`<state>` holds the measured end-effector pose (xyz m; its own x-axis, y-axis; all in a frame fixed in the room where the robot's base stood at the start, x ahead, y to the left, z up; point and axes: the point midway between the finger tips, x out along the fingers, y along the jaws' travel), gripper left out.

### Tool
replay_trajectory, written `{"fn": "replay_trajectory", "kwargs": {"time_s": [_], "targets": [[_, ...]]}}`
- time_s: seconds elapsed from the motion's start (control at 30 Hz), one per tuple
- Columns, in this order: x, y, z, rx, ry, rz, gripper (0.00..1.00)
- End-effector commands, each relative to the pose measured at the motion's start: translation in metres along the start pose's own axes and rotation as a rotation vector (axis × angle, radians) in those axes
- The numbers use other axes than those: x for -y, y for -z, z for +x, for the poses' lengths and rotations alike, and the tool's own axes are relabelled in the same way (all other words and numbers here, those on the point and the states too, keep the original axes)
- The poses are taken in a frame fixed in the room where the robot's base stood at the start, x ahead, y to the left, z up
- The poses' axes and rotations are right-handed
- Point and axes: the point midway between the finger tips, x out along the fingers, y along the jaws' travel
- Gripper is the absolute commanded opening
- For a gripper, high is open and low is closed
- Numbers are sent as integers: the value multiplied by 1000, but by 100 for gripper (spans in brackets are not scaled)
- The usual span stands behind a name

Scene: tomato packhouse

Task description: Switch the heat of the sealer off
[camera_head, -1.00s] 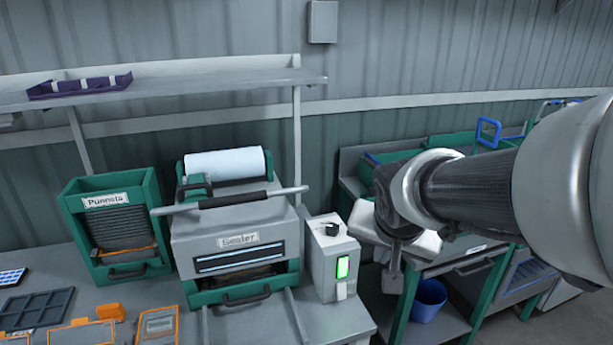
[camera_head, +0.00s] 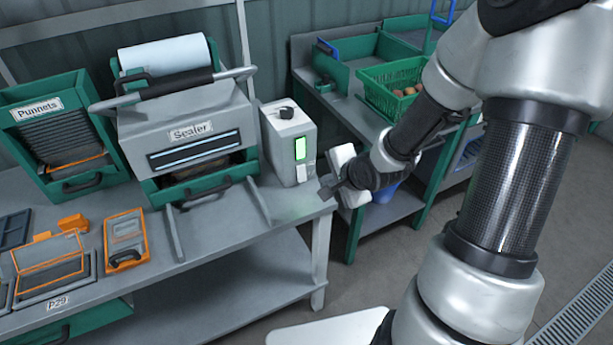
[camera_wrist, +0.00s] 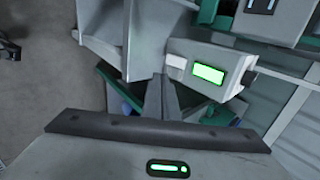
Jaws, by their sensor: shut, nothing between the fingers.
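The sealer (camera_head: 185,108) stands on the bench, a grey press with a long bar handle, a white film roll on top and a label reading "Sealer". Its control box (camera_head: 283,150) stands at its right, with a black knob (camera_head: 286,113) on top, a lit green display (camera_head: 300,148) and a white switch (camera_head: 302,173) below it. My gripper (camera_head: 326,191) is shut and empty, just right of the box near the bench edge, apart from it.
A punnet holder (camera_head: 50,140) stands left of the sealer. Orange-edged trays (camera_head: 125,240) lie on the bench's front left. A green crate (camera_head: 385,85) with produce sits on the other bench at the right. A floor gap separates the benches.

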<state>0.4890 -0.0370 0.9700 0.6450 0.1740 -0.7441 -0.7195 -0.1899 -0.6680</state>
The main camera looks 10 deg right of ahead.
Motion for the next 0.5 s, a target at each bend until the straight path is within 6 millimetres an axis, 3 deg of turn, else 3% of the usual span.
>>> {"fn": "replay_trajectory", "kwargs": {"time_s": [0.27, 0.5], "targets": [[-2, -1, 12, 2, -1, -4, 0], [-3, -2, 60, 2, -3, -4, 0]]}}
